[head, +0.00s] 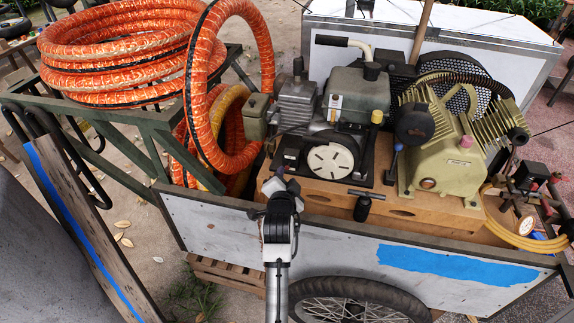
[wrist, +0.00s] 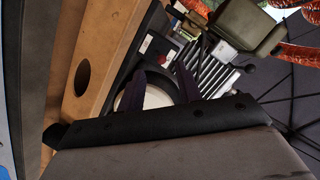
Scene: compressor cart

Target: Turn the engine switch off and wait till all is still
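The engine (head: 340,125) sits on the wooden deck of the cart, with a round white disc (head: 330,160) on its near face. A small black panel with a red part and a white label (wrist: 146,43) shows beside the disc in the wrist view. It may hold the engine switch, but I cannot tell its position. My gripper (head: 281,184) is in front of the engine's lower left corner, above the cart's side board. In the wrist view its two dark fingers (wrist: 160,72) stand apart with nothing between them, pointing toward the engine.
The green compressor (head: 440,155) stands right of the engine. A black T-handle (head: 362,207) is on the deck's front face. The cart's side board (head: 345,255) and wheel (head: 350,300) are near my arm.

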